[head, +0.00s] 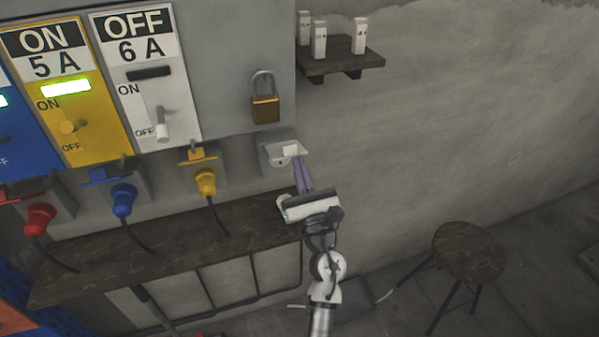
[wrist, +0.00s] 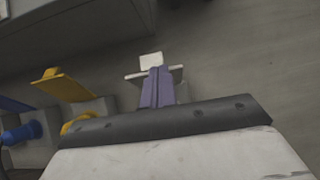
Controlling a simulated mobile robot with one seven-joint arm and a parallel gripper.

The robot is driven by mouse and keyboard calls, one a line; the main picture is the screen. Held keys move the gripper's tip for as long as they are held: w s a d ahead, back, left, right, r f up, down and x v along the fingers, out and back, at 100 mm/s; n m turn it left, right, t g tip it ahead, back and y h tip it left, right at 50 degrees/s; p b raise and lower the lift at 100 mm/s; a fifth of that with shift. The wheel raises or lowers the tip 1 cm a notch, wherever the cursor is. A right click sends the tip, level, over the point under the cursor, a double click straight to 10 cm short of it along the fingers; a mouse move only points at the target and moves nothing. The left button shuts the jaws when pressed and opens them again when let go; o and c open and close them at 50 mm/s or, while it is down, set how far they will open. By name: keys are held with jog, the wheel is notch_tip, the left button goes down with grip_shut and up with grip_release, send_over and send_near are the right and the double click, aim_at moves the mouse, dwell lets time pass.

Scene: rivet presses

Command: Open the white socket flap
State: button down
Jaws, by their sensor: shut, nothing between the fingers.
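The white socket (head: 268,160) is on the wall box at the right end of the socket row, below the padlock. Its white flap (head: 290,149) appears tilted out from the socket, with part of the round socket face showing beneath it. In the wrist view, the flap's tab (wrist: 150,60) stands just beyond the fingertips. My gripper (head: 297,159) is shut and empty, its purple fingers close together. The fingertips (wrist: 158,70) are at the flap's outer edge and seem to touch it from below; exact contact is hard to tell.
Yellow (head: 205,182), blue (head: 123,198) and red (head: 39,218) plugs sit in sockets to the left, with cables over a dark shelf (head: 150,240). A brass padlock (head: 265,110) hangs above. A small shelf (head: 340,62) holds white blocks. A stool (head: 468,250) stands right.

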jog(key=shift+w+a+r+p, duration=0.15)
jog(key=shift+r+p, duration=0.3)
jog(key=shift+r, duration=0.4)
jog(key=shift+w+r+p, duration=0.15)
jog(key=shift+r+p, duration=0.3)
jog(key=shift+r, duration=0.4)
